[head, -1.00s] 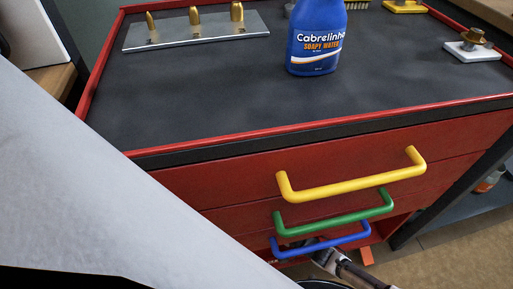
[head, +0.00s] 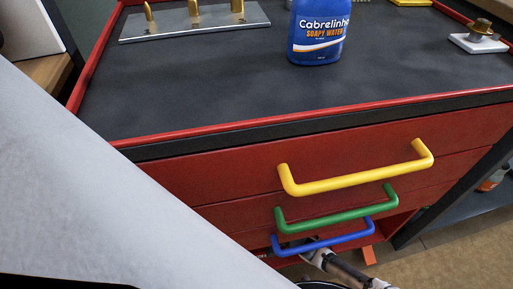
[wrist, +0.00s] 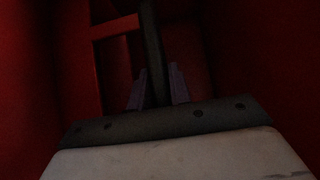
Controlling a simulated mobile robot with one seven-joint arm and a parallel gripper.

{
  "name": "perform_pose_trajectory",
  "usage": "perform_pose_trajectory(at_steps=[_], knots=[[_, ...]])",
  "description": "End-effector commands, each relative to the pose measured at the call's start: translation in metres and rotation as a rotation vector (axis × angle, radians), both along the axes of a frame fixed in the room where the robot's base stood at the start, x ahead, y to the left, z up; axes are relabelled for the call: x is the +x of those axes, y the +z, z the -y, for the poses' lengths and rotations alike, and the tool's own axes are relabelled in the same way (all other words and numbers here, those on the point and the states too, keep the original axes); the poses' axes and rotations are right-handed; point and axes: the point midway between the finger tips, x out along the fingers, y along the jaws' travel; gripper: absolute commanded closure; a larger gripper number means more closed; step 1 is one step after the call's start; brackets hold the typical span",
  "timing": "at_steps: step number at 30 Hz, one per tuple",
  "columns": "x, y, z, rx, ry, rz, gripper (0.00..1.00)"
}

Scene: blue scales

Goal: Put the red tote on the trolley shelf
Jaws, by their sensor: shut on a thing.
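My gripper (wrist: 158,88) is shut on a dark upright bar (wrist: 153,50), which appears to be the handle of the red tote. Red surfaces surround it in the wrist view, including a red frame (wrist: 115,27) at upper left. It is too dark to tell which are tote and which are trolley. In the head view my arm reaches into the low opening of the red trolley (head: 240,160), under the blue drawer handle (head: 322,243). My fingers and the tote are hidden there, so I cannot tell whether the tote rests on the shelf.
Yellow (head: 355,180) and green (head: 336,212) handles jut out above my arm. A blue soapy water bottle (head: 318,30) and a metal plate with brass pegs (head: 195,25) stand on the dark trolley top (head: 220,90). Open floor (head: 460,250) lies at right.

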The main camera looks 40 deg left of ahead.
Motion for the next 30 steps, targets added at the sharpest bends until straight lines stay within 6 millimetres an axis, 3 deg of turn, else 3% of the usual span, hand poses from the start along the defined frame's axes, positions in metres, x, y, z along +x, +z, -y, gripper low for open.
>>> perform_pose_trajectory(at_steps=[1, 6, 16, 20, 30], knots=[[0.000, -0.001, 0.000, 0.000, 0.000, 0.000, 0.78], [0.000, -0.001, 0.000, 0.000, 0.000, 0.000, 0.58], [0.000, 0.005, 0.000, 0.000, 0.000, 0.000, 0.58], [0.001, 0.003, 0.019, -0.002, -0.003, 0.001, 0.58], [-0.002, 0.003, 0.091, -0.003, -0.002, 0.000, 0.58]])
